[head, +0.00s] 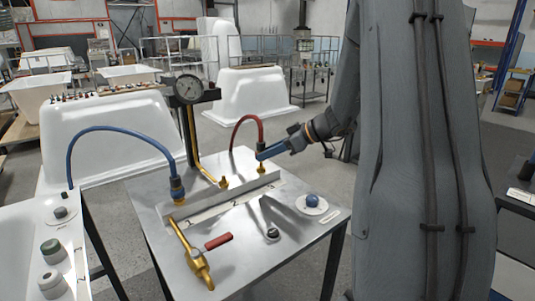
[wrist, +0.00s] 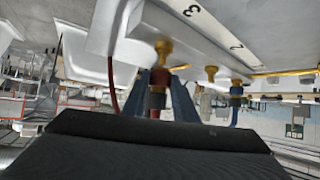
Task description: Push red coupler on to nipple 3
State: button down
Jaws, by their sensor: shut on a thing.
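The red coupler (wrist: 155,102) is at the end of a red hose (head: 237,128), held between the blue fingers of my gripper (head: 263,153). In the wrist view my gripper (wrist: 160,98) is shut around it. Nipple 3 (head: 262,169) is a brass fitting on the pale manifold bar. It also shows in the wrist view (wrist: 163,50), near the printed 3. The coupler is roughly in line with it, over its tip. The fingers hide part of the coupler, and I cannot tell whether the two touch.
Nipple 2 (head: 224,182) is bare beside it. A blue coupler (head: 177,188) with a blue hose sits on the front nipple. A red-handled valve (head: 217,241) and a blue knob (head: 312,200) are in front.

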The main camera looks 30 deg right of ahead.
jog(key=shift+f+b, duration=1.2)
jog(key=shift+b, duration=0.6)
jog(key=c, duration=1.4)
grip_release()
jog(key=shift+o, duration=0.2)
jog(key=b+v, duration=0.1)
jog(key=v, duration=0.6)
jog(key=shift+s+d+r, duration=0.2)
jog(key=shift+s+d, duration=0.05)
jog(key=shift+d, duration=0.05)
